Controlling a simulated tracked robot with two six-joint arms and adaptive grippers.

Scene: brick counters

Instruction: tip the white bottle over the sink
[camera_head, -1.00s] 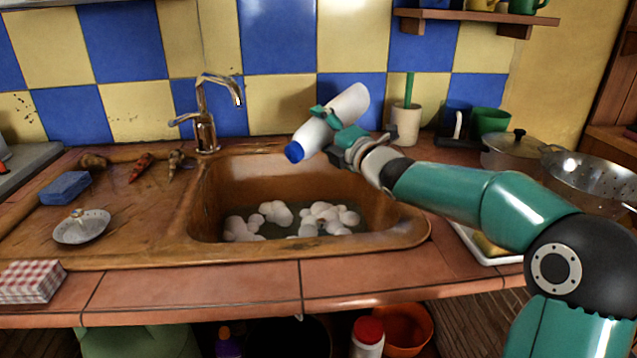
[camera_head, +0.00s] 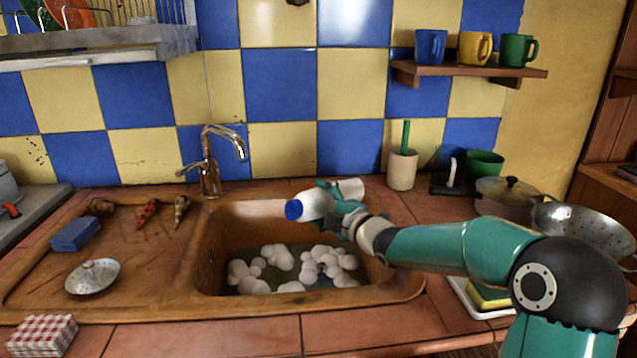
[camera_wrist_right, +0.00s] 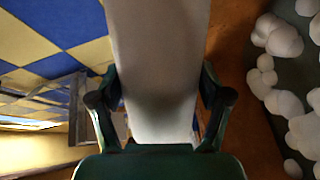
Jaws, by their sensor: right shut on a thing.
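The white bottle (camera_head: 316,206) with a blue cap is held over the back right part of the brown sink (camera_head: 300,309). It lies close to level, its cap end pointing left and a little lower than its base. My right gripper (camera_head: 334,202) is shut around the bottle's middle. In the right wrist view the bottle (camera_wrist_right: 158,50) runs between the two fingers of my right gripper (camera_wrist_right: 160,98). Dark water and several white foam clumps (camera_head: 275,258) are in the basin below. No liquid is seen leaving the bottle. My left gripper is out of view.
A tap (camera_head: 209,160) stands behind the sink. A blue sponge (camera_head: 75,234) and a metal strainer (camera_head: 93,276) are on the left drainboard. A cream holder (camera_head: 402,170), a lidded pot (camera_head: 508,193) and a colander (camera_head: 580,222) stand right. A mug shelf (camera_head: 470,72) hangs above.

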